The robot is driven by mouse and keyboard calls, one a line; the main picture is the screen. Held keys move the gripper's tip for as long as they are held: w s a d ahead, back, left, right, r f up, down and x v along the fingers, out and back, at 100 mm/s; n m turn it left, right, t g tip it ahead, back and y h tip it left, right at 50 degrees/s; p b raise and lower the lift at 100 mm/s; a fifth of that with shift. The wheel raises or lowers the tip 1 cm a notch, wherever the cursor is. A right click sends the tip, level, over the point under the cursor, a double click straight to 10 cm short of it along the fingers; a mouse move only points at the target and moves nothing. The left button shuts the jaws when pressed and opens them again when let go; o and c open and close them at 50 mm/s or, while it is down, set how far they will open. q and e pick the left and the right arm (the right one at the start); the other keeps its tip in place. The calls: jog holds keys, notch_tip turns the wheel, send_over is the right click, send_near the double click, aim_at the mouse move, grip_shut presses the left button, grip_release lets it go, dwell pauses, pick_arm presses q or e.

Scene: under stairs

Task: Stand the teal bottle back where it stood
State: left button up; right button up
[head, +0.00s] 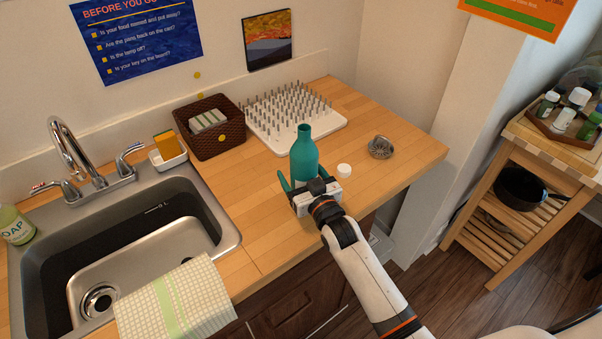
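The teal bottle (304,157) stands upright on the wooden counter, near its front edge, with its neck open at the top. My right gripper (304,180) is low at the near side of the bottle. Its green fingers are spread, one to each side of the bottle's lower part, and a gap shows at the left finger. The gripper body hides the bottle's base. A small white cap (344,171) lies on the counter just right of the bottle. My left gripper is not in view.
A white pegged drying rack (338,122) and a brown basket (222,144) stand behind. A metal strainer (381,147) lies to the right. The sink (222,222) is left, with a towel (178,301) over its front edge. Counter between bottle and sink is clear.

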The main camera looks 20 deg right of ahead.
jog(key=shift+r, duration=0.1)
jog(key=s, duration=0.4)
jog(key=s+d+b, duration=0.1)
jog(key=s, duration=0.3)
jog(key=s+b, duration=0.1)
jog(key=s, duration=0.3)
jog(key=shift+d, duration=0.4)
